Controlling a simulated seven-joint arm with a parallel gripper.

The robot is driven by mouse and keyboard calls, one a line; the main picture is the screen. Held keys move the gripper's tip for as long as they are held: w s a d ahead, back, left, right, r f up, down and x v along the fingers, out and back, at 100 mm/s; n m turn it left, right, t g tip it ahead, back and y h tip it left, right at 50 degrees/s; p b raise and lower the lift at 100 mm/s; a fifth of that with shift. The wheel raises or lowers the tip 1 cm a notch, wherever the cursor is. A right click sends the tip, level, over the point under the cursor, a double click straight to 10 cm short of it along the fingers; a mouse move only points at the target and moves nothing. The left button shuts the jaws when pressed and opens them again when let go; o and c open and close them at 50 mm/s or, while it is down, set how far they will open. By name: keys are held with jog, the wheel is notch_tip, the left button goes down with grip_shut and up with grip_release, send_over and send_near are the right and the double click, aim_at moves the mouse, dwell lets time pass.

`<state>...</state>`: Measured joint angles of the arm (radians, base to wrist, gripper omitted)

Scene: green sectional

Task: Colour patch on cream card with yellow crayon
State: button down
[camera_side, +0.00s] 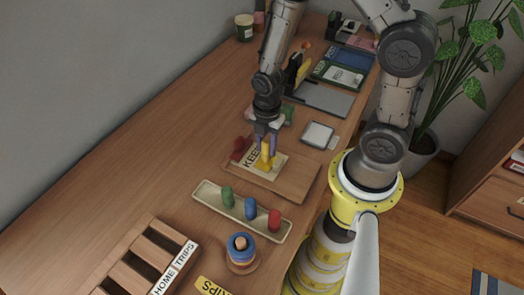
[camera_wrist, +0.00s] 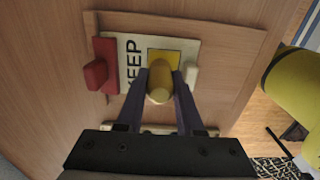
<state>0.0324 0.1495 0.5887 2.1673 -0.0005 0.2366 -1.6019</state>
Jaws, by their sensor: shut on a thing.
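A cream card (camera_side: 273,174) lies on a wooden board (camera_side: 298,180) and bears the word KEEP. It also shows in the wrist view (camera_wrist: 138,44), where a yellow square patch (camera_wrist: 172,56) lies beside the lettering. My gripper (camera_side: 266,147) is shut on the yellow crayon (camera_side: 265,154) and holds it upright over the card. In the wrist view the crayon (camera_wrist: 160,82) covers part of the patch. I cannot tell for sure whether its tip touches the card. A red block (camera_wrist: 99,67) and a whitish block (camera_wrist: 191,75) sit at two sides of the card.
A cream tray (camera_side: 207,198) in front of the board holds green (camera_side: 228,196), blue (camera_side: 250,208) and red (camera_side: 274,220) crayons. A stack of blue and wooden rings (camera_side: 241,253) and a wooden slotted rack (camera_side: 145,260) stand nearer. A white square item (camera_side: 318,134) lies behind the board.

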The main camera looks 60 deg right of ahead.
jog(key=shift+d, duration=1.6)
jog(key=shift+a, duration=4.15)
notch_tip(320, 180, up, 8)
jog(key=shift+s+d, duration=0.1)
jog(key=shift+s, duration=0.05)
